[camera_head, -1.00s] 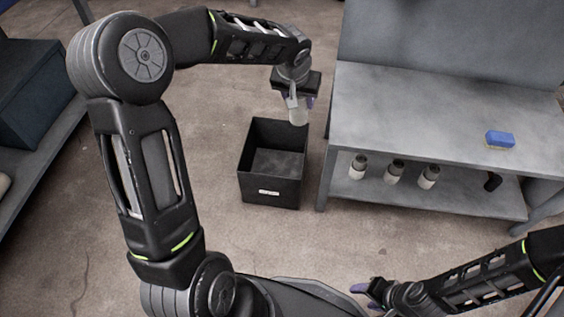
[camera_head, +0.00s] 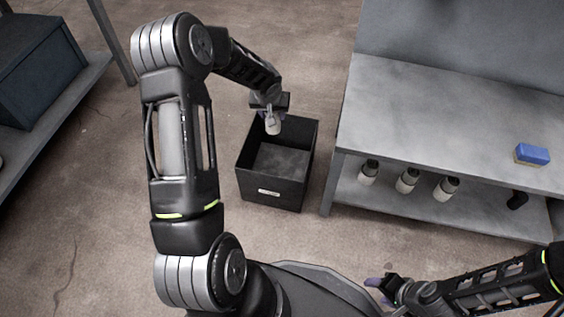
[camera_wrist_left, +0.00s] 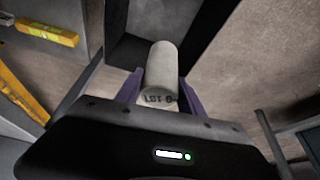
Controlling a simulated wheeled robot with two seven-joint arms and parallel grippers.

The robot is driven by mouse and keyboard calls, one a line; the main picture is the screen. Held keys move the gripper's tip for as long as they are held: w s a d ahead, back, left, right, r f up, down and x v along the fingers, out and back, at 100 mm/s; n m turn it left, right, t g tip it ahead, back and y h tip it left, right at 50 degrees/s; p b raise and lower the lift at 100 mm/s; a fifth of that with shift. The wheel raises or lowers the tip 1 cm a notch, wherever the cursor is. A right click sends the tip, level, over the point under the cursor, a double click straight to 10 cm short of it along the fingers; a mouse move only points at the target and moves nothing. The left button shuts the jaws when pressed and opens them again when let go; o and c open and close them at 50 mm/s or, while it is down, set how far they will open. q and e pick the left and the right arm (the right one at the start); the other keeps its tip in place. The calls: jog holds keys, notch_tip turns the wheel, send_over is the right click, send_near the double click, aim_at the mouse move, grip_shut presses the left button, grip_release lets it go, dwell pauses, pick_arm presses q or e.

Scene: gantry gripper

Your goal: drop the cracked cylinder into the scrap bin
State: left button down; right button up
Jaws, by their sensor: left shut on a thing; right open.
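A pale grey-white cylinder (camera_wrist_left: 162,75) with dark lettering is between the purple fingers of my left gripper (camera_wrist_left: 160,92), which is shut on it in the left wrist view. No crack can be made out. In the head view, my left gripper (camera_head: 271,118) is over the back left part of the open black bin (camera_head: 270,193), which has a small white label on its front. The bin's inside looks empty where it shows. My right gripper (camera_head: 378,288) is open and empty at the lower right, away from the bin.
A grey workbench (camera_head: 440,125) stands right of the bin, with a blue sponge-like block (camera_head: 532,154) on top. Several small bottles (camera_head: 407,181) stand on its lower shelf. A dark box (camera_head: 38,75) sits on a shelf at the left. Floor around the bin is clear.

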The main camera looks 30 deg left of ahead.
pick_arm(q)
jog(key=shift+f+b, duration=2.1)
jog(key=shift+f, duration=0.85)
jog(key=c, duration=1)
grip_release()
jog(key=shift+c, duration=0.2)
jog(key=o, duration=0.4)
jog(key=p+v, duration=0.2)
jog(key=v, duration=0.6)
jog(key=shift+p, duration=0.35)
